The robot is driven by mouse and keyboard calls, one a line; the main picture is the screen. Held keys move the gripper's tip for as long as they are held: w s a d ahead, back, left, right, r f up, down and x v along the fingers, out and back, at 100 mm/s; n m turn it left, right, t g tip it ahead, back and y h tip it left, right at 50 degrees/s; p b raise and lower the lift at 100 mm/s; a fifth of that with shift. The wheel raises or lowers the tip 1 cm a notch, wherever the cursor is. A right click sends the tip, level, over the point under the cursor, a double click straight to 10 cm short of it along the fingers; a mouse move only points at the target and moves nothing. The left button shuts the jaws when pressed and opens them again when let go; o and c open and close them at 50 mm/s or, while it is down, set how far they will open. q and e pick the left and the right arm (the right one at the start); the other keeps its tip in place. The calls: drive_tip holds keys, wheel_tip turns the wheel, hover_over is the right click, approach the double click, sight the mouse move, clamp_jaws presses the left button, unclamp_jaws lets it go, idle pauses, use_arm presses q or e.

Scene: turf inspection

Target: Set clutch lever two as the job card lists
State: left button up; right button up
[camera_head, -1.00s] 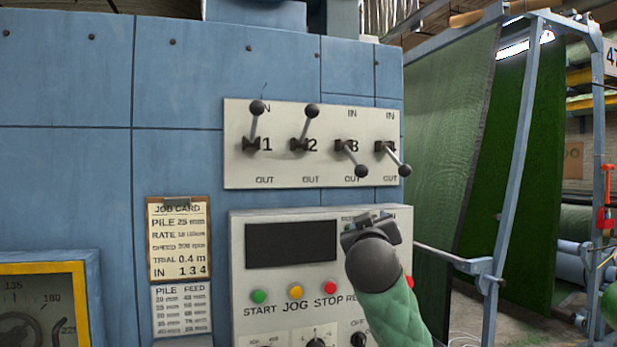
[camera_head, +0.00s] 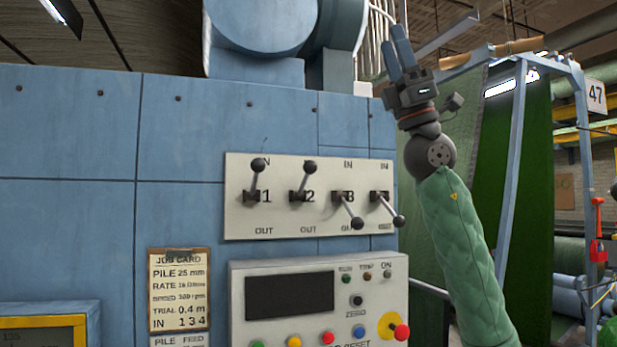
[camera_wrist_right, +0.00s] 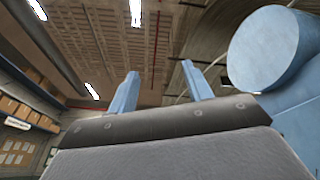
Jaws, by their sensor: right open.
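Clutch lever two (camera_head: 309,178) is on the pale lever plate (camera_head: 280,232) on the blue machine in the head view. Its black knob is up, toward the IN side. Lever one (camera_head: 256,178) is also up; lever three (camera_head: 349,210) and lever four (camera_head: 389,209) point down toward OUT. The job card (camera_head: 179,295) reads IN 1 3 4. My right gripper (camera_head: 397,48) is raised above and to the right of the plate, fingers up, open and empty. Its fingers also show apart in the right wrist view (camera_wrist_right: 160,88). My left gripper is not in view.
Below the plate is a control panel (camera_head: 240,275) with a dark display, coloured buttons and a red knob on yellow (camera_head: 401,332). A big blue cylinder (camera_head: 258,35) tops the machine. A blue frame with green turf (camera_head: 528,190) stands at right.

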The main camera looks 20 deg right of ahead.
sight(316, 165)
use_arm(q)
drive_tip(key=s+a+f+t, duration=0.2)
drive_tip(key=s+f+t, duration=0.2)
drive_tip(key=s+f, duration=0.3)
use_arm(e)
drive_tip(key=w+a+f+m+t+h, duration=0.3)
drive_tip(key=w+f+m+t+h, duration=1.1)
drive_tip(key=w+f+h, duration=0.6)
drive_tip(key=shift+n+t+h, duration=0.4)
drive_tip(key=shift+n+h, duration=0.3)
drive_tip(key=shift+h, duration=0.2)
drive_tip(key=w+a+r+p, duration=0.1)
drive_tip(key=p, duration=0.1)
drive_tip(key=w+a+r+p, duration=0.1)
drive_tip(key=w+a+p, duration=0.1)
drive_tip(key=shift+w+a+r, duration=0.2)
drive_tip(key=shift+a+r, duration=0.05)
drive_tip(key=shift+r, duration=0.05)
drive_tip(key=shift+w+a+f+p, duration=0.2)
drive_tip(key=shift+w+a+p, duration=0.25)
drive_tip(key=shift+w, duration=0.25)
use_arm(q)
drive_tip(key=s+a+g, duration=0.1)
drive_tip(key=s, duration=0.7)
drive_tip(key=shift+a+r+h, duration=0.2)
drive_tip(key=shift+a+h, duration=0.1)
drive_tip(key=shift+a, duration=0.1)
